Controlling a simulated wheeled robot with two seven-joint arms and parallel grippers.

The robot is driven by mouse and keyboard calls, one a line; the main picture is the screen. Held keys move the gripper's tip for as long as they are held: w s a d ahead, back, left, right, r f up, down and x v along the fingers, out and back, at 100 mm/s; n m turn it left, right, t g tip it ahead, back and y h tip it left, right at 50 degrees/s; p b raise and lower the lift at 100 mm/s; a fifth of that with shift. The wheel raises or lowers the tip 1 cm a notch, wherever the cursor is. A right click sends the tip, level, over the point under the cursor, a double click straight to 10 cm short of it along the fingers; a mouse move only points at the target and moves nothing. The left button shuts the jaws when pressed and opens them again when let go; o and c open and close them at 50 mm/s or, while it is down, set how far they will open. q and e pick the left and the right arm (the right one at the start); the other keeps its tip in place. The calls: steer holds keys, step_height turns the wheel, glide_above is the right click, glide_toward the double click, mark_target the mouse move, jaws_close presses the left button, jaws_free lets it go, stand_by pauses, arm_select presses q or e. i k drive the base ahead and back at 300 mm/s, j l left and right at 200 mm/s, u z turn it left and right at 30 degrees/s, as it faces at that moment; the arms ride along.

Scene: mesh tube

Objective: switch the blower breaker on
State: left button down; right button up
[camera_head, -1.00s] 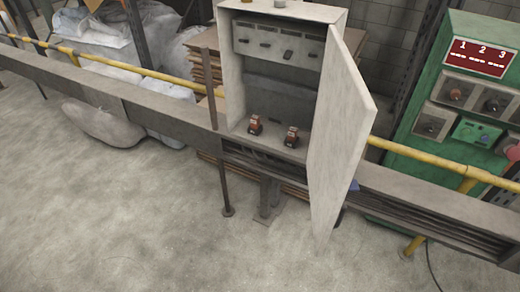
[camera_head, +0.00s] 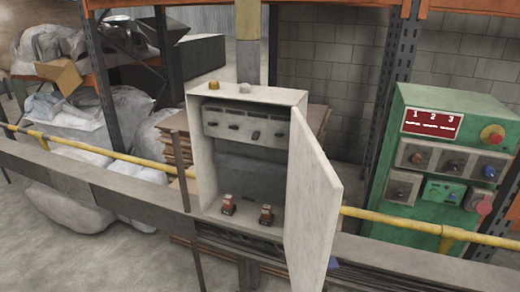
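A grey breaker cabinet (camera_head: 203,150) stands in the middle of the view with its door (camera_head: 316,205) swung open to the right. Two red-brown fuse-like blocks, a left one (camera_head: 228,205) and a right one (camera_head: 266,214), sit on the cabinet floor. Neither of my grippers is in view.
A green control box (camera_head: 385,215) with knobs and a red display stands at the right. Shelves with wrapped bags (camera_head: 48,48) stand at the back left.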

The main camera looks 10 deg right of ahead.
mark_target(256, 134)
steer(key=i+l+u, duration=0.2)
steer(key=l, duration=0.4)
steer(key=i+l+u, duration=0.2)
steer(key=l, duration=0.4)
steer(key=l+u, duration=0.2)
steer(key=l, duration=0.4)
steer(key=k, duration=0.05)
